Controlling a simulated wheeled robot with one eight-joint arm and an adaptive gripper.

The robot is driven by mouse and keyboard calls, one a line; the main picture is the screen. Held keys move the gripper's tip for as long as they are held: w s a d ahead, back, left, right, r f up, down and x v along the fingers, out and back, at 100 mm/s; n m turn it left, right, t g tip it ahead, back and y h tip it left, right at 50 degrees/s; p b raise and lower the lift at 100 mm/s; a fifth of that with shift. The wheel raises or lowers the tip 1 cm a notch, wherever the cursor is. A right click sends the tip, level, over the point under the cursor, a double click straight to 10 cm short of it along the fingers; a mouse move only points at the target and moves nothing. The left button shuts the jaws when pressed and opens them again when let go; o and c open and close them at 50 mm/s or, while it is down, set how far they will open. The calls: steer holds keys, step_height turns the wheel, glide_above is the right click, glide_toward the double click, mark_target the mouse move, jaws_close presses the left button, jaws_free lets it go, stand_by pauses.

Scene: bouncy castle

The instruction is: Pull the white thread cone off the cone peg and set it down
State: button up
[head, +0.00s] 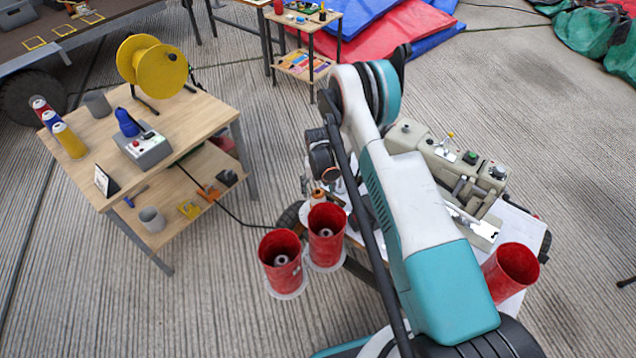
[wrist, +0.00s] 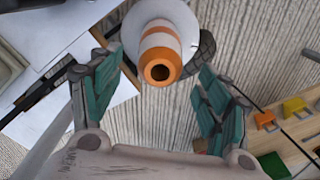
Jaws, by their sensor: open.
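A cone with white and orange bands, an orange tip and a hole in its end (wrist: 160,55) stands over a white round base in the wrist view. It seems to be the thread cone, though I see no plain white one. Its small orange top also shows beside my arm in the head view (head: 318,195). My gripper (wrist: 160,66) is open, with one teal finger on each side of the cone and visible gaps to both. I cannot tell how deep the cone sits between the fingers. The peg is hidden.
Two red cups (head: 281,262) with white rims below stand near the cone, and another red cup (head: 511,271) is at right. A beige sewing machine (head: 455,165) stands behind my arm. A wooden table (head: 185,115) with a yellow reel (head: 140,65) is at left, with open floor between.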

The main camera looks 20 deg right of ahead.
mark_target(318, 203)
steer(key=shift+f+b, duration=0.55)
steer(key=shift+f, duration=1.5)
steer(key=c, duration=1.3)
steer(key=shift+c, duration=0.2)
steer(key=shift+r, duration=0.1)
